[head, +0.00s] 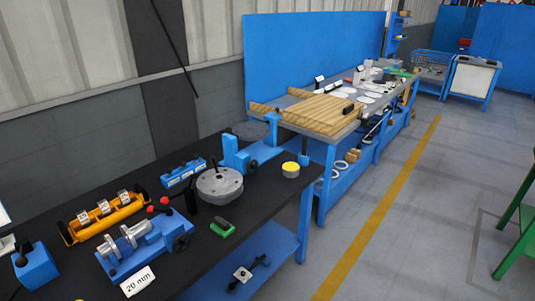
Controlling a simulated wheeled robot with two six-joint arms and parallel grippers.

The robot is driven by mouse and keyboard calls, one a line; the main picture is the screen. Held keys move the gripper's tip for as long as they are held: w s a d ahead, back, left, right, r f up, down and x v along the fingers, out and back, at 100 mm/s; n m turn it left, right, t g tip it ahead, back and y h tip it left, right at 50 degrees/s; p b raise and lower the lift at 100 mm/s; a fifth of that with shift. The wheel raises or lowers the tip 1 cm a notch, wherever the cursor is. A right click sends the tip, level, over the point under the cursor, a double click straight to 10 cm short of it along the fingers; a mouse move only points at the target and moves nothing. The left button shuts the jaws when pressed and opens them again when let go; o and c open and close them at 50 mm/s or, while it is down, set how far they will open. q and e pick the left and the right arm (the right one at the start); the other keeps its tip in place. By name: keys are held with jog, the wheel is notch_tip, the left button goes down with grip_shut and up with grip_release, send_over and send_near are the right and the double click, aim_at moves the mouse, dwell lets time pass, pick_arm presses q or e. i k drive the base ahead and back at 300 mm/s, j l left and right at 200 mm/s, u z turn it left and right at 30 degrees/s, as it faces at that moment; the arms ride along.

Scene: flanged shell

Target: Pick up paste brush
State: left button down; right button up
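I cannot make out a paste brush for certain. A small green and black object (222,228), perhaps a brush, lies on the black bench top (205,262) near its front edge, right of the blue vise-like fixture. A round tin with a yellow top (291,169) stands near the right end of the same bench. Neither of my grippers shows in the head view.
The bench also holds a blue fixture (145,246) with a "20 mm" card (137,282), an orange rack (103,217) and a grey round flanged part (219,185). A second bench with wooden boards (318,113) stands beyond. Floor at right is clear near the yellow line (375,220).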

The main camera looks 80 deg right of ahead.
aim_at(305, 139)
jog(key=z, duration=3.05)
jog(key=i+l+u, duration=0.1)
jog(key=u, duration=0.3)
jog(key=i+l+u, duration=0.1)
jog(key=u, duration=0.25)
jog(key=i+l+u, duration=0.15)
jog(key=l, duration=0.15)
jog(key=i+l+u, duration=0.1)
jog(key=l, duration=0.2)
jog(key=i+l+u, duration=0.15)
jog(key=l, duration=0.2)
jog(key=i+l+u, duration=0.15)
jog(key=l, duration=0.2)
jog(key=i+l, duration=0.1)
jog(key=l, duration=0.3)
jog(key=i+l, duration=0.15)
jog(key=l, duration=0.25)
jog(key=i+l, duration=0.1)
jog(key=l, duration=0.3)
jog(key=i+l, duration=0.1)
jog(key=l, duration=0.3)
